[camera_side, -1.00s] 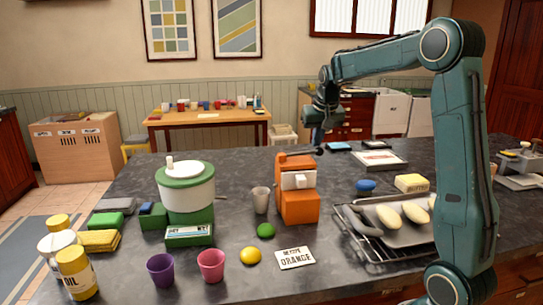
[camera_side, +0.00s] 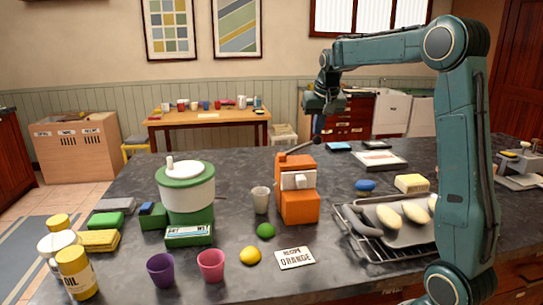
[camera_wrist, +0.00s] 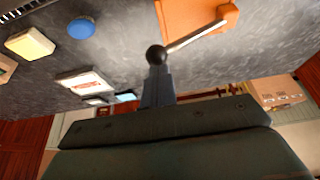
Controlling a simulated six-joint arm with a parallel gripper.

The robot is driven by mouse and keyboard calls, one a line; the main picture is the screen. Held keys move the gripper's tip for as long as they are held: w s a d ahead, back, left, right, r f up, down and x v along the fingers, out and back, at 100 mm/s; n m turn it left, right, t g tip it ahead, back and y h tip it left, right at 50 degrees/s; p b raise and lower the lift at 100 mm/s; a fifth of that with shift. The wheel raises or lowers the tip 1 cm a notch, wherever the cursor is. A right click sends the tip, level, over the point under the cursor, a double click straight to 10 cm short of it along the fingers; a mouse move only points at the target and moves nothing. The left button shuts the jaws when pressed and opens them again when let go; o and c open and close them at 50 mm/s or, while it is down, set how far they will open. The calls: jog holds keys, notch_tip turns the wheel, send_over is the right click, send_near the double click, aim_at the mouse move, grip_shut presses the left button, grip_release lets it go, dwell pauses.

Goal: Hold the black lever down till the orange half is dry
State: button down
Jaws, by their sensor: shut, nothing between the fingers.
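The orange press (camera_side: 298,207) stands mid-counter with a white block (camera_side: 298,180) on its front. Its lever (camera_side: 298,149) slopes up to the right, ending in a black knob (camera_side: 316,139). The lever (camera_wrist: 197,36) and black knob (camera_wrist: 156,55) also show in the wrist view. My gripper (camera_side: 318,131) is shut and empty, pointing down just above the knob. In the wrist view my gripper's fingertips (camera_wrist: 157,70) meet the knob's edge; I cannot tell whether they touch it. No cut orange half is visible. A grey cup (camera_side: 261,200) stands left of the press.
A yellow-orange fruit (camera_side: 250,256), a green fruit (camera_side: 266,230) and a card reading ORANGE (camera_side: 295,258) lie in front. A white-green pot (camera_side: 187,195) stands left. A wire rack with a tray (camera_side: 410,233) is at right.

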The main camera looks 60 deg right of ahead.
jog(key=shift+r, duration=3.4)
jog(key=shift+a, duration=0.15)
jog(key=s+a+f+n+t+y, duration=0.15)
jog(key=s+a, duration=0.25)
jog(key=a, duration=0.4)
jog(key=s+a+r+n+h, duration=0.1)
jog(key=s+a+n, duration=0.3)
jog(key=a, duration=0.5)
jog(key=s+a+f+n+y, duration=0.2)
jog(key=s+a+f+n, duration=0.1)
jog(key=s+a+f, duration=0.7)
jog(key=s+t, duration=0.1)
jog(key=s, duration=0.3)
jog(key=shift+s+a+f+y, duration=0.2)
jog(key=shift+s+a+y, duration=0.05)
jog(key=shift+a+y, duration=0.15)
jog(key=shift+n, duration=0.25)
